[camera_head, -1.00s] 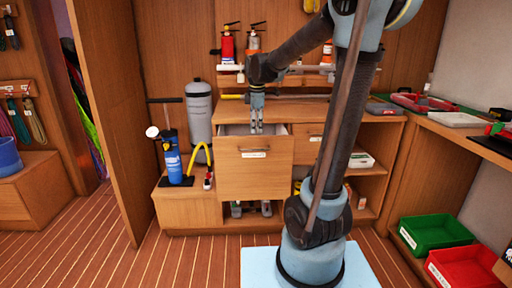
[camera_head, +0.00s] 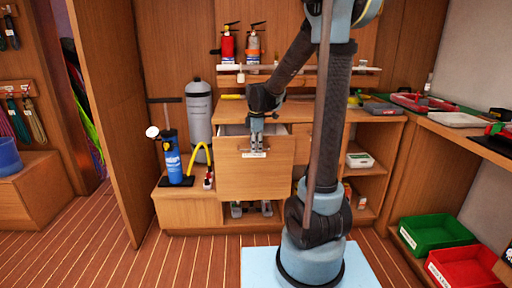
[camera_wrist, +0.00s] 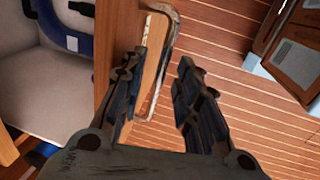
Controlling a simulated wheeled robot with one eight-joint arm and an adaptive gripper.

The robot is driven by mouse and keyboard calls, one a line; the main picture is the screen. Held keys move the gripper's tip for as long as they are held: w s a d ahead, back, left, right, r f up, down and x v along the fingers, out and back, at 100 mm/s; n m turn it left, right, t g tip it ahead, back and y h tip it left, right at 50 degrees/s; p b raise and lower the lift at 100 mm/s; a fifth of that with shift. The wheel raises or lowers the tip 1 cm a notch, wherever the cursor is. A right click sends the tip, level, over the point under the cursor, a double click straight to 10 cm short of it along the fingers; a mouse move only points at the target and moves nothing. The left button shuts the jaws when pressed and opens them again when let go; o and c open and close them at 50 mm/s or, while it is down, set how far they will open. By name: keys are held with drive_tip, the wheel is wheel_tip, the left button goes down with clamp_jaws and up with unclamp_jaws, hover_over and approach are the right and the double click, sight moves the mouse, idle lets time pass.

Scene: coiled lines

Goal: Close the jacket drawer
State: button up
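The jacket drawer (camera_head: 240,182) stands pulled out of the wooden cabinet, with its open top showing behind the front panel. A pale label (camera_head: 255,154) is on the front. My gripper (camera_head: 257,150) points down at the upper middle of the front panel. In the wrist view my gripper (camera_wrist: 158,72) is open, with its two fingers apart. The drawer's top edge (camera_wrist: 130,25) and a metal handle (camera_wrist: 170,45) show between and beyond the fingers. A blue item (camera_wrist: 60,35) lies in the drawer on a pale bottom. I cannot tell whether a finger touches the front.
A blue pump (camera_head: 172,155) and a grey cylinder (camera_head: 199,110) stand left of the drawer. Fire extinguishers (camera_head: 228,45) stand on the shelf above. Green (camera_head: 435,233) and red (camera_head: 465,268) bins are at the right. The striped floor (camera_head: 200,255) before the cabinet is clear.

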drive_tip(key=shift+c, duration=0.6)
clamp_jaws()
drive_tip(key=shift+w, duration=0.1)
drive_tip(key=w, duration=1.7)
drive_tip(key=shift+w+r, duration=0.15)
drive_tip(key=shift+w, duration=0.05)
drive_tip(key=shift+o, duration=0.6)
unclamp_jaws()
